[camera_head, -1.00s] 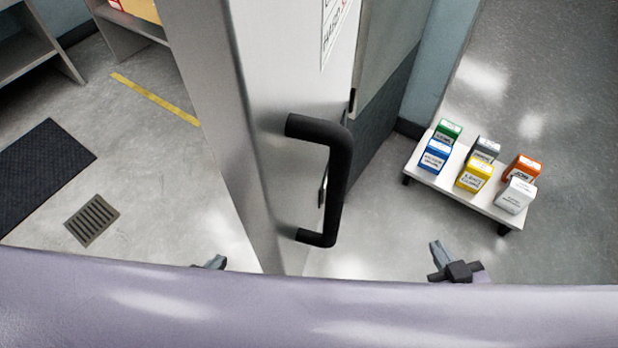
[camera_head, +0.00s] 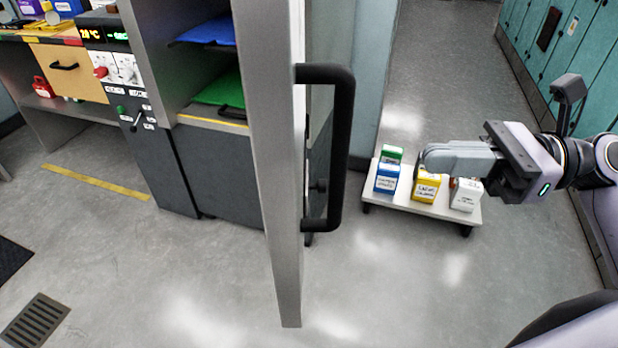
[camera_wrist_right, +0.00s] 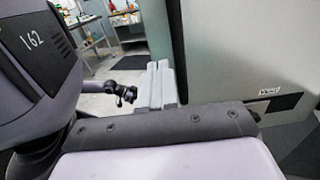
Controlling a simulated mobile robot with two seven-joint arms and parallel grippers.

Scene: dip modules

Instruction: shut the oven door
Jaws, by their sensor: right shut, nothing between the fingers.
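The oven door (camera_head: 278,180) stands open in the head view, seen nearly edge-on as a tall grey slab. Its black bar handle (camera_head: 342,150) is on the right-hand face. The oven (camera_head: 205,165) is behind and left of the door, with its shelved inside exposed. My right gripper (camera_head: 425,160) comes in from the right, its fingers shut and empty, pointing left. It is to the right of the handle and apart from it. The shut fingers also show in the right wrist view (camera_wrist_right: 158,72). My left gripper is not in view.
A low white cart (camera_head: 445,208) with several coloured boxes stands on the floor behind my right gripper. Teal lockers (camera_head: 555,50) line the right side. A bench with a wooden drawer (camera_head: 68,70) is at the left. The floor in front is clear.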

